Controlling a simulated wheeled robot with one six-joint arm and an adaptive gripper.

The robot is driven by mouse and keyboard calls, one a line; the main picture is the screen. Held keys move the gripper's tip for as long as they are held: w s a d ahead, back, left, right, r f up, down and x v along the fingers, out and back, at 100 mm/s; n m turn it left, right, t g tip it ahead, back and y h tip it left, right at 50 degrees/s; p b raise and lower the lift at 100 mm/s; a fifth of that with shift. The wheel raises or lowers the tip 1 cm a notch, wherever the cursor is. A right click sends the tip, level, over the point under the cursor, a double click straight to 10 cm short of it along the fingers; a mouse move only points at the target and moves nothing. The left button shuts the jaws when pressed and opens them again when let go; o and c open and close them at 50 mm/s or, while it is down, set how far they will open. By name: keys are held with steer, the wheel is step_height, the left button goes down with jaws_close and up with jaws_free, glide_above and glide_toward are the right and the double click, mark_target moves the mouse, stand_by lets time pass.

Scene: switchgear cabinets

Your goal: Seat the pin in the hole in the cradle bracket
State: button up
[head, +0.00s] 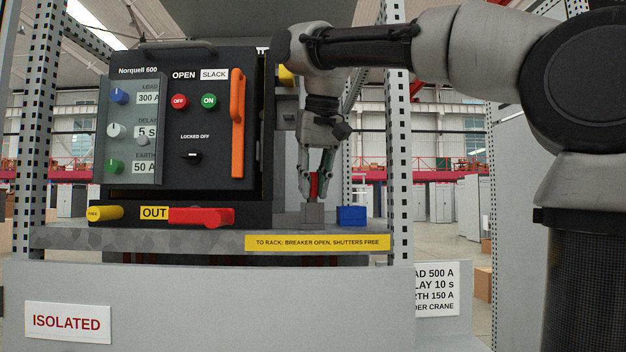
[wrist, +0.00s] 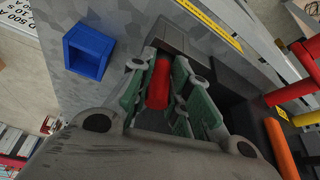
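The red pin (head: 314,186) is upright between the fingers of my gripper (head: 315,188), which points straight down. In the wrist view the pin (wrist: 158,84) lies between the green-padded fingers (wrist: 165,95), which appear closed on it. The grey cradle bracket (head: 313,213) is a small block on the shelf directly below the pin. It also shows beyond the fingertips in the wrist view (wrist: 172,36). The pin's lower end is at or just above the bracket's top. The hole is hidden, so I cannot tell whether the pin has entered it.
A blue open-topped box (head: 351,215) stands right of the bracket on the grey shelf (head: 70,238). The black breaker unit (head: 190,130), with an orange handle (head: 237,122) and red lever (head: 200,216), stands to the left. A perforated post (head: 395,120) rises at the right.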

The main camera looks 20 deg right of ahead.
steer(key=o, duration=0.5)
steer(key=shift+o, duration=0.2)
steer(key=v, duration=1.2)
